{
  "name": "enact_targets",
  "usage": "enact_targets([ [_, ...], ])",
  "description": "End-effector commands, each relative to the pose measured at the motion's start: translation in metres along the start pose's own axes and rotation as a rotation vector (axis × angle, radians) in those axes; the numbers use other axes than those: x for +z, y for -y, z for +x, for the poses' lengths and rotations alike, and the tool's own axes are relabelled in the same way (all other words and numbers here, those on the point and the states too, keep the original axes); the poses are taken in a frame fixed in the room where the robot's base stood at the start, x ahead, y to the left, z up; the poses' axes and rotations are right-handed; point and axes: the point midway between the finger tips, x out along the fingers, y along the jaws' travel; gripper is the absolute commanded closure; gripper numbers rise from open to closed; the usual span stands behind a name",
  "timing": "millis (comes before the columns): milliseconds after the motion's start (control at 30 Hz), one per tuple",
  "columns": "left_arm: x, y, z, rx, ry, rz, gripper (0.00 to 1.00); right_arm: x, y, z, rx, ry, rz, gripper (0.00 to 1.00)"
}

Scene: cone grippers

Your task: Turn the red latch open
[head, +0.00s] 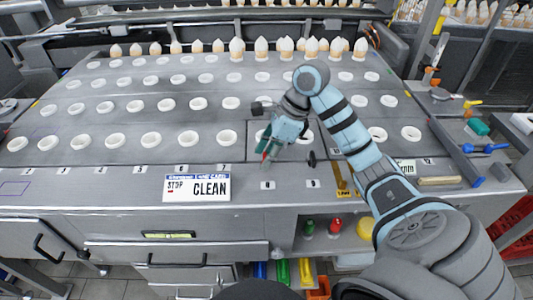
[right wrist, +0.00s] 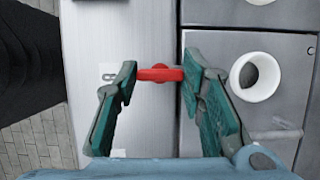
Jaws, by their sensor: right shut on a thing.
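The red latch (right wrist: 160,73) sits at the seam between the pale front strip and a darker grey panel. In the right wrist view it lies crosswise between the two green fingers of my right gripper (right wrist: 157,78), which is shut on it. In the head view my right gripper (head: 268,148) reaches down to the table's front part, and only a small bit of the red latch (head: 265,156) shows beside the fingers. My left gripper is not in view.
The grey table (head: 60,150) has rows of white cups, with egg-like cones along the back. A white cup (right wrist: 255,76) is close to the right finger.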

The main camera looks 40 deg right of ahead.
Motion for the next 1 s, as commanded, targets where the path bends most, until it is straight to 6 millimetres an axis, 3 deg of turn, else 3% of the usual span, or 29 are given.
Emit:
enact_targets([
  [367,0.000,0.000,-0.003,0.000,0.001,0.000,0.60,0.000,-0.001,-0.001,-0.069,-0.001,0.157,0.91],
  [767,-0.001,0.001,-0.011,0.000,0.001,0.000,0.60,0.002,-0.003,-0.001,-0.207,0.001,0.494,0.91],
  [1000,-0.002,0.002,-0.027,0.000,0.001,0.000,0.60,0.003,-0.004,-0.003,-0.292,0.001,0.707,0.91],
])
